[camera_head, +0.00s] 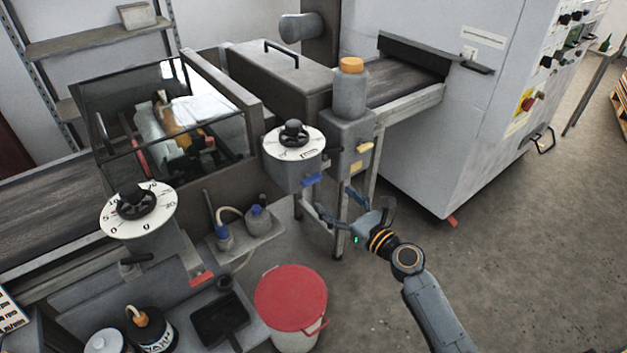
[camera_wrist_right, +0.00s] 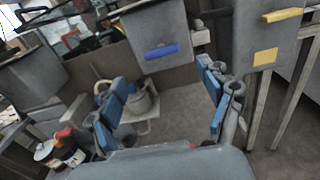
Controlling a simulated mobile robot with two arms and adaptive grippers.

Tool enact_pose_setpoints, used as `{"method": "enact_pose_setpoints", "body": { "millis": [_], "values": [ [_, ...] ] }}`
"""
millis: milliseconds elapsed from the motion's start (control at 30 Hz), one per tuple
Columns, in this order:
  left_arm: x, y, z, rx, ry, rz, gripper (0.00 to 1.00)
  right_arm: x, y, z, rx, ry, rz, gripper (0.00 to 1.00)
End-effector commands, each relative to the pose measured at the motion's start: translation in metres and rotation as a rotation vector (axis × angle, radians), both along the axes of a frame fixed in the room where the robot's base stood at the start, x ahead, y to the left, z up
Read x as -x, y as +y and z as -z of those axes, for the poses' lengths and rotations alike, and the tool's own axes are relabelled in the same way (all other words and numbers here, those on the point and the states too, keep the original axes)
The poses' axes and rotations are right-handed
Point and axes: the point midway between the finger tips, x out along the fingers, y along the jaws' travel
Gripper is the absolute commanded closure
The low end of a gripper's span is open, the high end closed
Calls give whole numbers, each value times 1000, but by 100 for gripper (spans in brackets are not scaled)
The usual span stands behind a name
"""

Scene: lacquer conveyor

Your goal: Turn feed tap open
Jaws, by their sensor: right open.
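Several coloured levers could be the feed tap; no label tells me which. A blue lever (camera_head: 312,180) juts from the front of the grey box under a white dial (camera_head: 294,143). It also shows in the wrist view (camera_wrist_right: 161,52). A red lever (camera_head: 201,279) is under the left dial (camera_head: 138,210). My right gripper (camera_head: 338,204) is open and empty, below and right of the blue lever in the head view, apart from it. My left gripper is not in view.
A grey bottle with an orange cap (camera_head: 350,88) stands on the box with the yellow levers. Metal legs (camera_head: 341,228) stand close by my right gripper. A bucket with a red lid (camera_head: 291,297) stands on the floor. The floor (camera_head: 520,240) at right is clear.

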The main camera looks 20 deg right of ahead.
Motion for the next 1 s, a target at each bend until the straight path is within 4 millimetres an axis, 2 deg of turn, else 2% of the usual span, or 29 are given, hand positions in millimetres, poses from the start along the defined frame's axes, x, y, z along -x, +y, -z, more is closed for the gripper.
{"method": "enact_pose_setpoints", "body": {
  "millis": [33,200,400,600,833,867,1000],
  "values": [
    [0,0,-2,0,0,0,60,-12,5,-2,-3,-2,0,21],
    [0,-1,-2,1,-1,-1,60,-45,16,0,0,-1,1,21],
    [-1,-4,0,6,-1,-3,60,-71,26,1,1,1,0,21],
    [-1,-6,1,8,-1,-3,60,-80,29,1,1,1,0,21],
    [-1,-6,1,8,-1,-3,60,-80,30,1,1,1,0,21],
    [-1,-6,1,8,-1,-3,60,-80,30,1,1,1,0,25],
    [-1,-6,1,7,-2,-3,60,-80,29,1,1,1,0,53]
  ]
}}
